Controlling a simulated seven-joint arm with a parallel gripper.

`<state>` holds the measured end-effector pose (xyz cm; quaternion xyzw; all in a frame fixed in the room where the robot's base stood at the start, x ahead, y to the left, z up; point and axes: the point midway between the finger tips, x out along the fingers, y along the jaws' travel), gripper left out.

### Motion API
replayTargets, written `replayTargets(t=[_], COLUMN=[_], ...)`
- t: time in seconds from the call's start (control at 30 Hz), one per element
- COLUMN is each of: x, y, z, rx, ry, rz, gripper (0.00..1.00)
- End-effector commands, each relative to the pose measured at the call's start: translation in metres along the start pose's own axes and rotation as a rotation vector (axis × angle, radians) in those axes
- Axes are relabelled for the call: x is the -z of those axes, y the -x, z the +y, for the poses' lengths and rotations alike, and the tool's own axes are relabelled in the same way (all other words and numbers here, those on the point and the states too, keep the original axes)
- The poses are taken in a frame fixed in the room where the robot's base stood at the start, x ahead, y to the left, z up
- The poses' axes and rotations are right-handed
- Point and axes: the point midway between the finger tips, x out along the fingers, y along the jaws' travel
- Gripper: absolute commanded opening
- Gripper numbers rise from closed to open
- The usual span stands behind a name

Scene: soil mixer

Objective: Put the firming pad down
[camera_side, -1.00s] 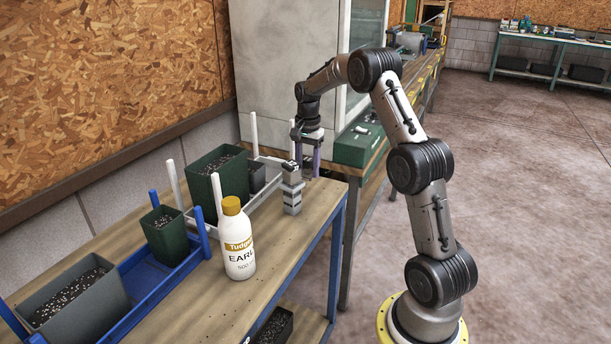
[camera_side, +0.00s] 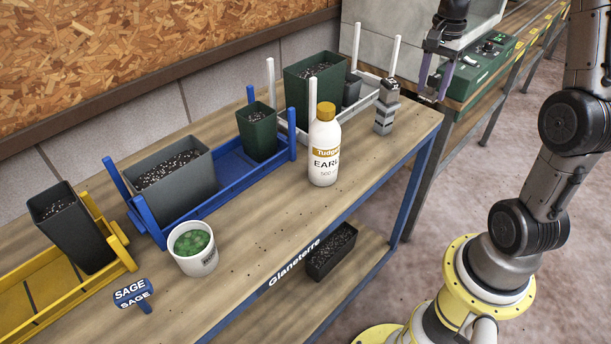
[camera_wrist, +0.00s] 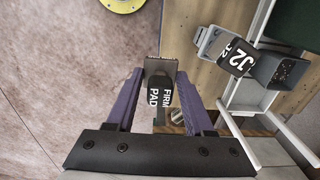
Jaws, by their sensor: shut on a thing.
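My gripper (camera_side: 433,94) is over the right end of the wooden bench (camera_side: 270,255) in the side view, fingers pointing down. In the wrist view my gripper (camera_wrist: 160,78) has its purple fingers shut on the firming pad (camera_wrist: 160,92), a dark block lettered "FIRM PAD". There the pad overlaps the line between bench top and floor. I cannot tell how high it is, or whether it touches anything.
A white bottle (camera_side: 324,158) stands further left.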

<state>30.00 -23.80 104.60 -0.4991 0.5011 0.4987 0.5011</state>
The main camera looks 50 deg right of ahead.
Motion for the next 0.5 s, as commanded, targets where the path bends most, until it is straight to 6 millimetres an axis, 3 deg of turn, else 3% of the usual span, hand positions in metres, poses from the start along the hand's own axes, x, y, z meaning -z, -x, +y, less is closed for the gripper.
replayTargets(t=[0.17,0.37,0.5], x=[-0.006,-0.055,-0.1], y=[-0.006,-0.008,-0.008], z=[0.005,-0.006,-0.014], rx=[-0.011,-0.02,-0.023], ry=[0.111,0.371,0.568], rz=[-0.01,-0.018,-0.019], gripper=[0.0,0.0,0.0])
